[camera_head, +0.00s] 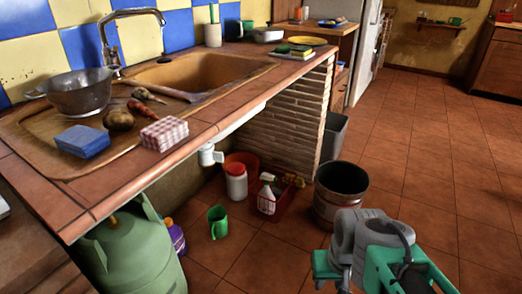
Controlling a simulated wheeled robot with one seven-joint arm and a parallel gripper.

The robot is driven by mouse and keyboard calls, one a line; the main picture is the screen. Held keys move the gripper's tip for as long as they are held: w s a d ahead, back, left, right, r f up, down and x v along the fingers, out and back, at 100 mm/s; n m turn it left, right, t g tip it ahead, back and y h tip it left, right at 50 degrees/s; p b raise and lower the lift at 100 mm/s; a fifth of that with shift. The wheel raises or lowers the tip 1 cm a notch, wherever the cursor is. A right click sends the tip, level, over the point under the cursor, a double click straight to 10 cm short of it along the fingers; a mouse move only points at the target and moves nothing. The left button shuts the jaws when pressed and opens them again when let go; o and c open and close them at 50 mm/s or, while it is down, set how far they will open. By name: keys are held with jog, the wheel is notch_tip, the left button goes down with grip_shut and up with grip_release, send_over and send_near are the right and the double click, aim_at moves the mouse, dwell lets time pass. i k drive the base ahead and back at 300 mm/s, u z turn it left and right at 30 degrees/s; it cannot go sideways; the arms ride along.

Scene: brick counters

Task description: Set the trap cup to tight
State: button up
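The white trap cup (210,155) hangs under the counter's front edge, below the sink (205,72). It is small in the picture, and I cannot read its tightness setting. My gripper (362,250), grey and teal, is at the bottom right over the tiled floor. It is well to the right of the trap cup and apart from it. Its fingertips do not show clearly, so I cannot tell whether it is open or shut. Nothing is visible held in it.
A metal bucket (340,190) stands near my gripper. The floor at right is clear.

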aim_at(207, 158)
jog(key=z, duration=0.85)
jog(key=i, duration=1.25)
jog(key=u, duration=2.25)
